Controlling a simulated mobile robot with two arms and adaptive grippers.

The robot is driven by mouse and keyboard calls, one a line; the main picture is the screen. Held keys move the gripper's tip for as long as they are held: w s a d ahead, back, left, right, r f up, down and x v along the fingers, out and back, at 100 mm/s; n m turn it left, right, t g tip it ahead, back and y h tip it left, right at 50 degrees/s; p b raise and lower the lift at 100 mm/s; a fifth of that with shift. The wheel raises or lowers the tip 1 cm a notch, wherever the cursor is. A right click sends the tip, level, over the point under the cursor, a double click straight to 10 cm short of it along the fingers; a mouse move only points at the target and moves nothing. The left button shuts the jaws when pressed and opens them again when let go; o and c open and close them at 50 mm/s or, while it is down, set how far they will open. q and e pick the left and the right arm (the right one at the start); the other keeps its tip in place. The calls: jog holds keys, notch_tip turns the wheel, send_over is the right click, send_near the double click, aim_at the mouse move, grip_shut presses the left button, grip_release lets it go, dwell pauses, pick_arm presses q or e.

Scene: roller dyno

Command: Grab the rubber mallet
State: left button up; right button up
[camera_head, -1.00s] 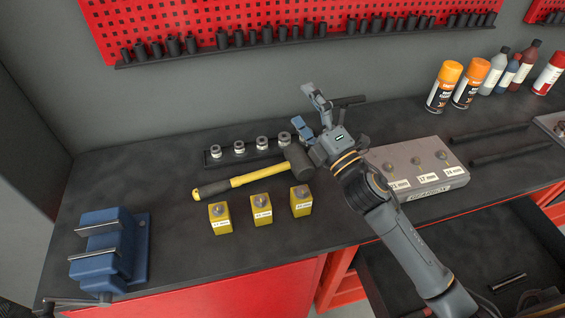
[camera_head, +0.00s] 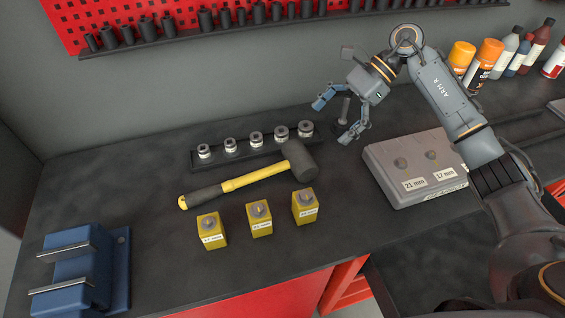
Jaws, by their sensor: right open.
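The rubber mallet (camera_head: 245,179) lies on the dark workbench, its yellow handle with black grip pointing left and its black head (camera_head: 300,160) at the right end. My right gripper (camera_head: 333,119) is open above the bench, to the upper right of the mallet head and apart from it. My left gripper is not in view.
A socket rail (camera_head: 247,152) lies just behind the mallet. Several yellow blocks (camera_head: 260,229) stand in front of it. A grey labelled block (camera_head: 398,189) is to the right, a blue vise (camera_head: 84,262) at front left. Spray cans (camera_head: 484,60) stand at back right.

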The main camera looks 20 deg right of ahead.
jog(key=p, duration=0.2)
send_near(286, 162)
jog(key=x, duration=0.4)
jog(key=shift+s+d+f, duration=0.15)
jog(key=shift+f, duration=0.1)
jog(key=p+x, duration=0.3)
jog(key=x, duration=0.2)
jog(key=shift+r, duration=0.25)
jog(key=shift+a+f, duration=0.25)
jog(key=shift+a, duration=0.05)
jog(key=c, duration=1.3)
